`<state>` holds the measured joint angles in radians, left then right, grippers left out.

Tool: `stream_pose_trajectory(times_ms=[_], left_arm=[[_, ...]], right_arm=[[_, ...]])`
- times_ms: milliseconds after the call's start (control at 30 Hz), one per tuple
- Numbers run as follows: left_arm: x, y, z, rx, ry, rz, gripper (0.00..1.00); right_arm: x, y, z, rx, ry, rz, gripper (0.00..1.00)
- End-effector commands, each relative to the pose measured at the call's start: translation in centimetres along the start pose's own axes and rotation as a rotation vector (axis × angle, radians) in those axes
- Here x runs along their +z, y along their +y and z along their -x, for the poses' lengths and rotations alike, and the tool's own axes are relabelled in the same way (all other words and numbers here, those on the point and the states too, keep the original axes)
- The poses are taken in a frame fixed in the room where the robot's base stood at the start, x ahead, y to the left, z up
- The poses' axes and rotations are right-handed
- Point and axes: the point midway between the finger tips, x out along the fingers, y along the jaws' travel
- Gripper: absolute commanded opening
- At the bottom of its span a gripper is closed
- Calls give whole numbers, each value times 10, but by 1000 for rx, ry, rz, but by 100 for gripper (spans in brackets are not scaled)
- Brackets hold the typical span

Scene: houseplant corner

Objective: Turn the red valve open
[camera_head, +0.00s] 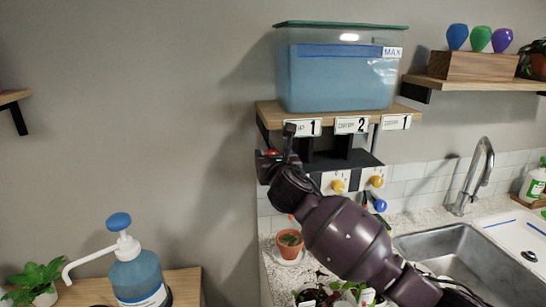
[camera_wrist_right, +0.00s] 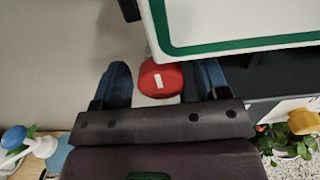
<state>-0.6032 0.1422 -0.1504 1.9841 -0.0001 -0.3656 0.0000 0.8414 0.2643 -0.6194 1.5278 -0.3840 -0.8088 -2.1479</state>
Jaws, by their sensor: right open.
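The red valve (camera_wrist_right: 160,78) is a round red knob with a short white mark, seen in the right wrist view on a pale stem or pipe. It lies between the two dark fingers of my right gripper (camera_wrist_right: 163,82), which are spread with a gap on each side of it. In the head view a small bit of the red valve (camera_head: 272,153) shows at my right gripper (camera_head: 277,148), below the left end of the tank's shelf. The gripper hides most of the valve there. My left gripper is not in view.
A clear tank of blue liquid (camera_head: 340,75) stands on the wooden shelf above. Yellow knobs (camera_head: 338,186) are on the wall right of the gripper. A potted plant (camera_head: 289,243) and sink (camera_head: 470,260) lie below. A green-edged white sign (camera_wrist_right: 240,20) is close in the wrist view.

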Motion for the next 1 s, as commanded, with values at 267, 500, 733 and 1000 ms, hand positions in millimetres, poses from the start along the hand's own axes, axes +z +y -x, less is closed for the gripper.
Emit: stream_pose_trajectory(times_ms=[267, 500, 733, 1000], left_arm=[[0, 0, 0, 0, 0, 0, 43], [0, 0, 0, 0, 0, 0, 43], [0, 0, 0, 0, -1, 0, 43], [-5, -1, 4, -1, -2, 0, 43]], right_arm=[[0, 0, -4, -1, 0, 0, 68], [0, 0, -4, -1, 0, 0, 46], [0, 0, -3, -1, 0, 0, 21], [1, -1, -3, -1, 2, -50, 21]])
